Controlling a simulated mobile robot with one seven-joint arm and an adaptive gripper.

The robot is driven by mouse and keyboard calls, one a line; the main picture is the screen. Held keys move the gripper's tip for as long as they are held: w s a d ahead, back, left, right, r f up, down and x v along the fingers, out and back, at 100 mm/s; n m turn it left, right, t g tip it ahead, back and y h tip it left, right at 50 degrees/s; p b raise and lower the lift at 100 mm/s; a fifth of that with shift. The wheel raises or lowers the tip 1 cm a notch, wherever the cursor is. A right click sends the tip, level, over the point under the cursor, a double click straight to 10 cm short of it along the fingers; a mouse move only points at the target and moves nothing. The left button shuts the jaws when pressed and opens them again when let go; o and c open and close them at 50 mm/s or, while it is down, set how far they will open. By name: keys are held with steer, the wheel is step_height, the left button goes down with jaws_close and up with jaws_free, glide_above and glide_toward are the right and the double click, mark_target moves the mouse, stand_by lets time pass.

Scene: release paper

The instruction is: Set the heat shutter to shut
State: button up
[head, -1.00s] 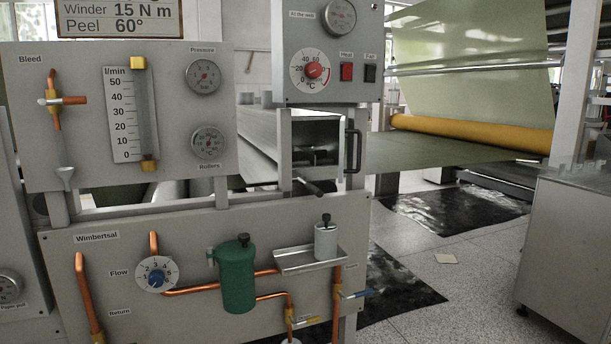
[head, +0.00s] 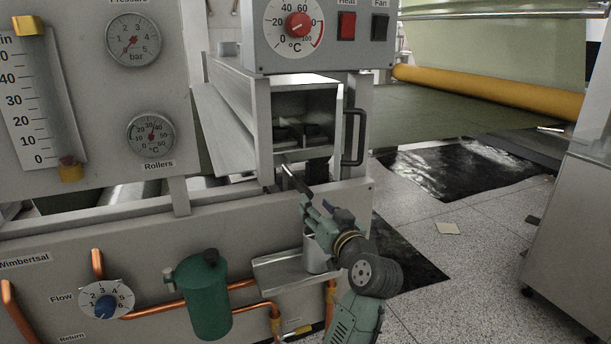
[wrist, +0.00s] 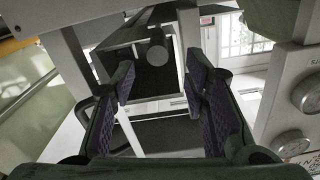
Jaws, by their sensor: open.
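The square metal duct (head: 303,103) stands under the grey control box, with an open, dark front. A black D-shaped handle (head: 358,137) is on its right side. A short dark lever (head: 293,180) sticks out below the opening toward me. Which of these parts works the shutter I cannot tell for certain. My gripper (head: 318,208) is open and empty, just in front of and below the lever's tip. In the wrist view, my gripper's purple-padded fingers (wrist: 160,85) stand apart, with a round grey end (wrist: 157,52), probably the lever's, between and beyond them.
The control box (head: 330,55) overhangs the duct. A metal tray (head: 275,272) with a grey cylinder and a green canister (head: 203,295) are below, with copper pipes. A steel cabinet (head: 575,220) stands right. Floor between is mostly free.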

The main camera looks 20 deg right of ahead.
mark_target(302, 187)
steer(key=shift+w+d, duration=0.2)
steer(key=w+p, duration=0.1)
steer(key=w, duration=0.2)
steer(key=w+p, duration=0.1)
steer(key=w, duration=0.2)
steer(key=w+p, duration=0.1)
steer(key=w, duration=0.2)
steer(key=shift+a+r, duration=0.1)
steer(key=shift+a, duration=0.15)
steer(key=shift+w, duration=0.55)
steer(key=shift+c, duration=0.5)
jaws_close()
